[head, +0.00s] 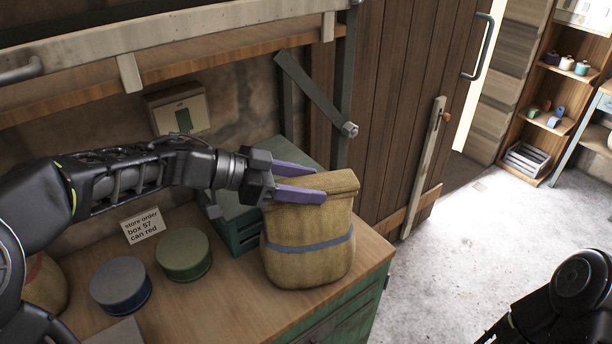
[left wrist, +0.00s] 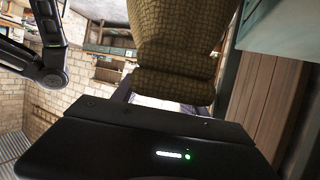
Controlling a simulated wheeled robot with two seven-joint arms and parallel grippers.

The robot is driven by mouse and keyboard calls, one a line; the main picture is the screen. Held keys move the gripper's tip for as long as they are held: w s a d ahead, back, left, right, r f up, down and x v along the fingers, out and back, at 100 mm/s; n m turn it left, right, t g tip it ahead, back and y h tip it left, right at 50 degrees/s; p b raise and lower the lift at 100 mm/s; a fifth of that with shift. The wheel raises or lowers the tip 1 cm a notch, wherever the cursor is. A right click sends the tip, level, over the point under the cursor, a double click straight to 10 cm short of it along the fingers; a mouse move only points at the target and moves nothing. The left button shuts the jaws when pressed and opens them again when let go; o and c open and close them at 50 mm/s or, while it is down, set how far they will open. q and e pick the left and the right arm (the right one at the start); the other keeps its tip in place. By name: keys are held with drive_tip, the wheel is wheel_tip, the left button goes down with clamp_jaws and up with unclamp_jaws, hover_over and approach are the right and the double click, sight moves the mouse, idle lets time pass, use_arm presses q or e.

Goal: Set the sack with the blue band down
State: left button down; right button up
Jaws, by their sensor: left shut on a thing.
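The tan sack with the blue band (head: 308,250) is upright at the right front of the wooden bench top (head: 215,300). Its base appears at or just above the bench; I cannot tell if it touches. My left gripper (head: 300,183) comes in from the left and is shut on the sack's upper part with its purple fingers. In the left wrist view the sack's woven cloth (left wrist: 178,45) fills the top middle. My right gripper is out of view; only part of my right arm shows at the bottom right of the head view.
A blue round can (head: 120,287) and a green one (head: 184,254) stand left of the sack. A green crate (head: 243,236) is behind it. A note card (head: 142,226) stands behind the cans. Another sack (head: 45,287) is partly hidden at far left. The bench's right edge is close.

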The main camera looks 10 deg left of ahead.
use_arm(q)
drive_tip(key=shift+w, duration=0.1)
drive_tip(key=c, duration=1.1)
unclamp_jaws()
drive_tip(key=shift+f, duration=0.3)
drive_tip(key=o, duration=0.5)
drive_tip(key=shift+s+a+r, duration=0.1)
drive_tip(key=shift+s, duration=0.1)
drive_tip(key=shift+s+a+r, duration=0.1)
drive_tip(key=shift+a+r, duration=0.05)
drive_tip(key=shift+a, duration=0.1)
drive_tip(key=p+v, duration=0.1)
drive_tip(key=v, duration=1)
drive_tip(key=shift+p, duration=0.35)
drive_tip(key=shift+s+a, duration=0.1)
